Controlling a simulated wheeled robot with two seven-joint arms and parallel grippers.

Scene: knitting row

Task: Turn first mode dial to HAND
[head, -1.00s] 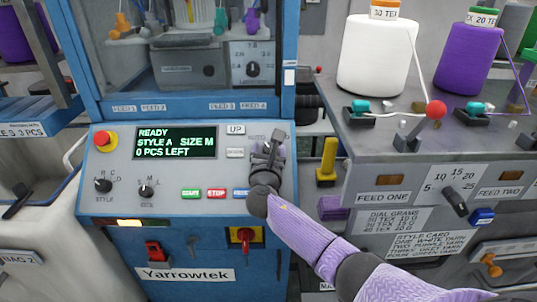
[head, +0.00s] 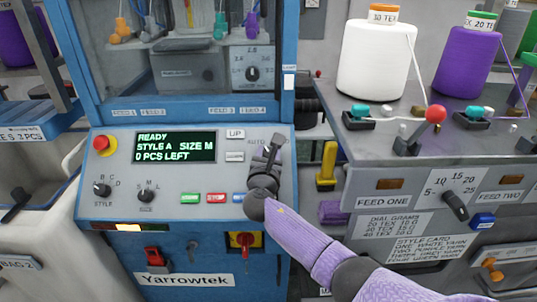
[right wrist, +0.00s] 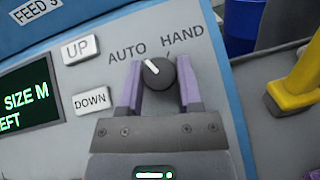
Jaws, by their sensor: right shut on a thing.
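The mode dial (right wrist: 163,76) is a dark round knob on the grey panel, under the printed words AUTO (right wrist: 127,55) and HAND (right wrist: 182,38). Its white pointer slants up and left, to the AUTO side. My right gripper (head: 272,150) is at the panel's upper right. In the right wrist view its two purple fingers stand on either side of the knob, shut on it. In the head view the gripper hides the dial and most of its lettering. My left gripper is not in view.
UP (right wrist: 82,48) and DOWN (right wrist: 90,98) buttons sit left of the dial. The display (head: 175,146) reads READY, STYLE A, SIZE M, 0 PCS LEFT. A red stop button (head: 101,143) is at the panel's left. A yellow handle (head: 327,166) stands to the right of the panel.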

